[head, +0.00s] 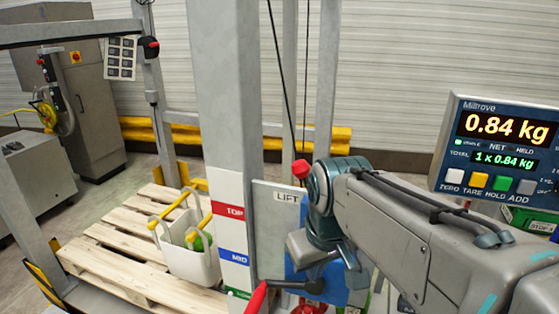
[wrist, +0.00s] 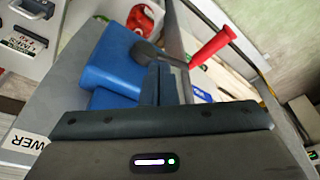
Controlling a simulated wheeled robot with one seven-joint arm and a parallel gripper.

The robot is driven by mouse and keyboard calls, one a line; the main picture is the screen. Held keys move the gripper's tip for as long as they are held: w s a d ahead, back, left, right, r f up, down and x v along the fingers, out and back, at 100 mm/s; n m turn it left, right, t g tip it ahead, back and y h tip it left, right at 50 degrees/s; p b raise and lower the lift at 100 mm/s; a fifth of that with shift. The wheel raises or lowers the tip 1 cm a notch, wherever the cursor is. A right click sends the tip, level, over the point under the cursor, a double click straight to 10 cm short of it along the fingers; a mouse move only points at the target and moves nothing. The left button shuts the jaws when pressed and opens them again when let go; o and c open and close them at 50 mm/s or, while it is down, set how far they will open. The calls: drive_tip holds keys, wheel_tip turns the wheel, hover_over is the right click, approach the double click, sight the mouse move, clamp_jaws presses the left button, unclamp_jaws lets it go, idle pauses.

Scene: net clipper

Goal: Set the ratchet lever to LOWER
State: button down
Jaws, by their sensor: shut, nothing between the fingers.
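The winch has a blue housing (head: 335,285) on a pale plate marked LIFT (head: 287,197); the blue housing also shows in the wrist view (wrist: 108,65). A label ending in "OWER" (wrist: 25,141) is partly visible at the wrist view's left. A red knob (head: 300,168) shows above the plate beside my arm; its stem is hidden, so I cannot tell whether it is the ratchet lever. A red crank handle (wrist: 211,47) is just beyond my gripper (wrist: 170,75). My gripper is shut and empty, close to the crank arm; contact is unclear. My arm hides part of the winch.
A grey post with TOP (head: 234,211) and MID (head: 234,257) bands stands left of the winch. A white basket (head: 193,258) sits on a wooden pallet (head: 115,235). A scale display (head: 500,140) reading 0.84 kg is at the right.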

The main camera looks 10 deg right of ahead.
drive_tip(key=w+a+r+n+g+p, duration=0.1)
drive_tip(key=w+a+r+n, duration=0.2)
drive_tip(key=r, duration=0.9)
drive_tip(key=w+a+r+n+g+p, duration=0.1)
drive_tip(key=w+a+r+n+p, duration=0.1)
drive_tip(key=w+r+n, duration=0.6)
drive_tip(key=shift+w+a+r+n+g+y, duration=0.4)
drive_tip(key=shift+w+a+r, duration=0.2)
drive_tip(key=shift+r, duration=2.1)
drive_tip(key=shift+d, duration=0.1)
wheel_tip(320, 180, down, 9)
drive_tip(key=s+d, duration=0.1)
drive_tip(key=d, duration=0.1)
drive_tip(key=shift+s+d+p, duration=0.15)
drive_tip(key=shift+d+p, duration=0.1)
drive_tip(key=shift+p, duration=0.05)
